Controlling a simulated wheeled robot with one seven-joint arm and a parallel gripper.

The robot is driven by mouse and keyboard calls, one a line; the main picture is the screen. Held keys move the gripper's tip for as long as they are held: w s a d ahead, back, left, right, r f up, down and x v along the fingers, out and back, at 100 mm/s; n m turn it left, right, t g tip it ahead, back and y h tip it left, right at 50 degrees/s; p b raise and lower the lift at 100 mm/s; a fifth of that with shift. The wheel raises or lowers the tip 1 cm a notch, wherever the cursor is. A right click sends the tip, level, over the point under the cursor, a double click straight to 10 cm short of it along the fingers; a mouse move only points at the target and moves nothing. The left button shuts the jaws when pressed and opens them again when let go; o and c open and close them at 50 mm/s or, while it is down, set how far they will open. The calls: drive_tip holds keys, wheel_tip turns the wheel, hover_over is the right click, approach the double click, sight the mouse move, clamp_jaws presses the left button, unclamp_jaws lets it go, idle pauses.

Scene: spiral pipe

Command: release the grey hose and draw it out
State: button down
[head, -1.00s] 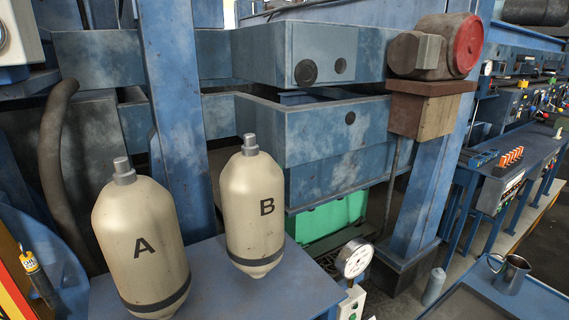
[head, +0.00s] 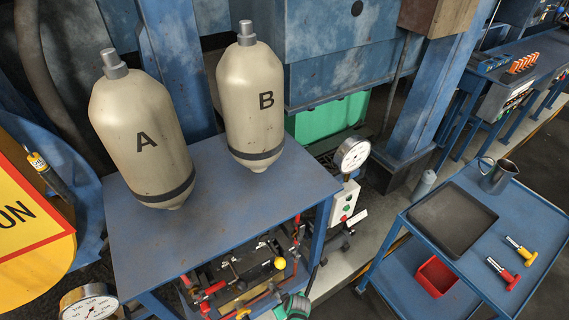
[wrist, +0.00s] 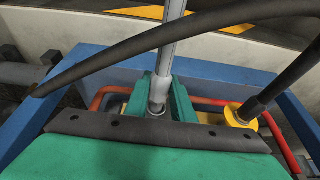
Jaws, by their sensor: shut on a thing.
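In the wrist view a light grey hose (wrist: 172,40) comes down from the top to a grey end fitting (wrist: 159,92). My gripper (wrist: 156,114) has a broad green near jaw with a dark strip and a green part behind the fitting. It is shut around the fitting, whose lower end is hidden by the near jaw. In the head view a green and dark part, apparently my gripper (head: 293,308), shows at the bottom edge below the blue table. The grey hose cannot be made out there.
A dark hose (wrist: 130,50) crosses the wrist view. A black hose meets a yellow cap (wrist: 240,116) at right, near red tubing (wrist: 102,98). Bottles A (head: 145,140) and B (head: 252,95) stand above the table (head: 215,225). A trolley (head: 520,200) stands at right.

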drive_tip(key=shift+s+d, duration=0.25)
drive_tip(key=shift+s, duration=0.4)
drive_tip(key=shift+s+d, duration=0.65)
drive_tip(key=shift+s, duration=0.2)
